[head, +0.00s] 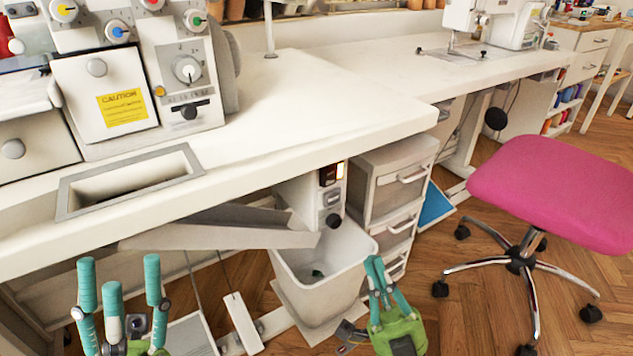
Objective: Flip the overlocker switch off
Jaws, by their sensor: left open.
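The white overlocker (135,75) stands on the white table at the upper left, with coloured dials and a yellow caution label. A small white switch box (335,195) hangs under the table edge near the middle. It carries a dark switch (329,174) with an orange-lit part beside it and a black knob below. Which way the switch is tipped is too small to tell. My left gripper (119,278) is open and empty at the lower left, well left of the box. My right gripper (376,264) has its fingertips together, empty, below and right of the box.
A white bin (325,270) stands below the switch box, with a grey chute (215,232) beside it. A drawer unit (392,190) is just right of the box. The table edge (300,160) overhangs. A pink chair (560,190) stands at right.

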